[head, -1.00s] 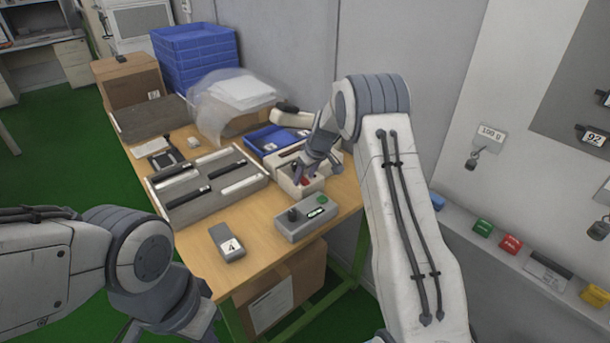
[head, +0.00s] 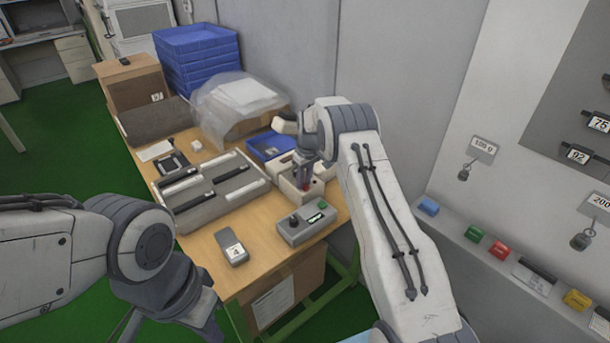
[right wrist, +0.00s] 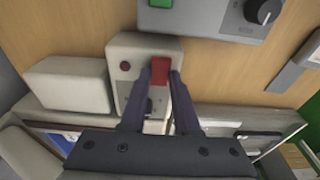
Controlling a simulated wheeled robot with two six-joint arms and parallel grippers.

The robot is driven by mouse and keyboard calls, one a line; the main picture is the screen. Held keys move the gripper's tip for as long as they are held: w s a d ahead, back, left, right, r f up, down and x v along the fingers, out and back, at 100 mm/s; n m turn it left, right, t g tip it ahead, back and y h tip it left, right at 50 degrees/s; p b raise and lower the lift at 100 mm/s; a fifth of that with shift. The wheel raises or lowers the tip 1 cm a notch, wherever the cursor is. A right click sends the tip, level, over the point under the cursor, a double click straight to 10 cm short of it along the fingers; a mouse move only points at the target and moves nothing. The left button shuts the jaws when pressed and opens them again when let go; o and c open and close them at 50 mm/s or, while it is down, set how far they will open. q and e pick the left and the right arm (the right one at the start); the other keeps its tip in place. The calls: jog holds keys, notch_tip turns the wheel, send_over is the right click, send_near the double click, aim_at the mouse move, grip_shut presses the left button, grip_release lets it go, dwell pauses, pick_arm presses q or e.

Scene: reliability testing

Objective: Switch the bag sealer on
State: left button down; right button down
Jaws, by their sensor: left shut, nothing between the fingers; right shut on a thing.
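The bag sealer (right wrist: 128,98) is a cream device with a red rocker switch (right wrist: 160,72) and a small dark red round part (right wrist: 125,66) on its top. In the head view the bag sealer (head: 289,188) stands near the right edge of the table, partly covered by my right arm. My right gripper (right wrist: 163,75) is shut on the red switch, one finger on each side of it. My right gripper (head: 305,184) also shows in the head view. My left arm comes in at lower left; its gripper fingers are outside the picture.
A grey box with a black knob and green button (head: 312,232) stands just in front. A grey numbered device (head: 231,248) lies near the table's front edge. A grey tray (head: 222,201), blue tray (head: 258,151) and plastic-covered stack (head: 238,95) stand behind.

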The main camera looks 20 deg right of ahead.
aim_at(306, 187)
jog(key=shift+w, duration=0.1)
dwell(0.3)
jog(key=c, duration=0.6)
grip_release()
jog(key=shift+c, duration=0.2)
notch_tip(306, 187, up, 10)
jog(key=s+b, duration=0.1)
jog(key=shift+d+r+b, duration=0.2)
jog(key=shift+r+b, duration=0.05)
jog(key=shift+b, duration=0.1)
